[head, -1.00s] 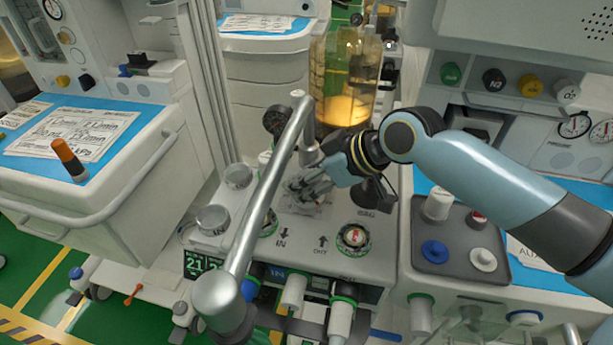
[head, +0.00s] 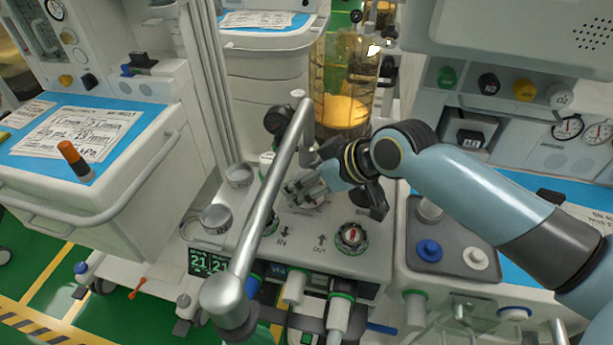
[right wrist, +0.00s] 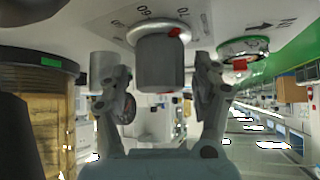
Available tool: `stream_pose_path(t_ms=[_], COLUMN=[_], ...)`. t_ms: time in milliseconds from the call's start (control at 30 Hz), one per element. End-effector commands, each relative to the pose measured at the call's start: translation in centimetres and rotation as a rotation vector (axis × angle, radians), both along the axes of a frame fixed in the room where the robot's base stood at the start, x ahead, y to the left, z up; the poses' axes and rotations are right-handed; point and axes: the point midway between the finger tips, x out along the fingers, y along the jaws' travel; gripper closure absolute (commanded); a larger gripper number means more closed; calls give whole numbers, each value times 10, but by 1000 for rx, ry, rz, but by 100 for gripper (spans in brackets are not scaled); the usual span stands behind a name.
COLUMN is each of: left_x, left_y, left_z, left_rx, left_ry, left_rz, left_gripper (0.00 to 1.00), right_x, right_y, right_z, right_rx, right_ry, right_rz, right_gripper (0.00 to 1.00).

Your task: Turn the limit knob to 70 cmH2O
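The limit knob (right wrist: 162,62) is a grey cylinder with a red mark near its base. My right gripper (right wrist: 162,92) is open, with one finger on each side of the knob and a small gap visible on both sides. In the head view my right gripper (head: 302,190) is over the machine's top panel and hides most of the knob. I cannot read the exact setting. My left gripper is not in view.
A silver tube (head: 268,205) slants up just left of my right gripper. A clear bellows cylinder (head: 345,75) stands behind it. A red-marked valve dial (head: 352,236) is in front, and a grey tray (head: 420,262) with blue and white caps lies to the right.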

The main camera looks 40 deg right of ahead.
Motion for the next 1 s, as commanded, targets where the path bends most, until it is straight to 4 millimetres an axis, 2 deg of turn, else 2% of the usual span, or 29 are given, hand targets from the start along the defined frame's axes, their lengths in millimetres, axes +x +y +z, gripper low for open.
stream_pose_path(t_ms=[233, 367, 733, 1000], left_x=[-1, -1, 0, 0], left_y=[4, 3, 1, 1], left_z=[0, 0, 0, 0], left_rx=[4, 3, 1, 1], left_ry=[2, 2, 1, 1], left_rz=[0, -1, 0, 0], left_gripper=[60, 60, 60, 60], right_x=[-1, -8, -62, -80], right_y=[0, -4, -21, -27], right_z=[0, 7, 64, 83], right_rx=[0, -3, -6, -2], right_ry=[1, 1, 1, 0], right_rz=[1, 1, 6, 2], right_gripper=[33, 33, 33, 33])
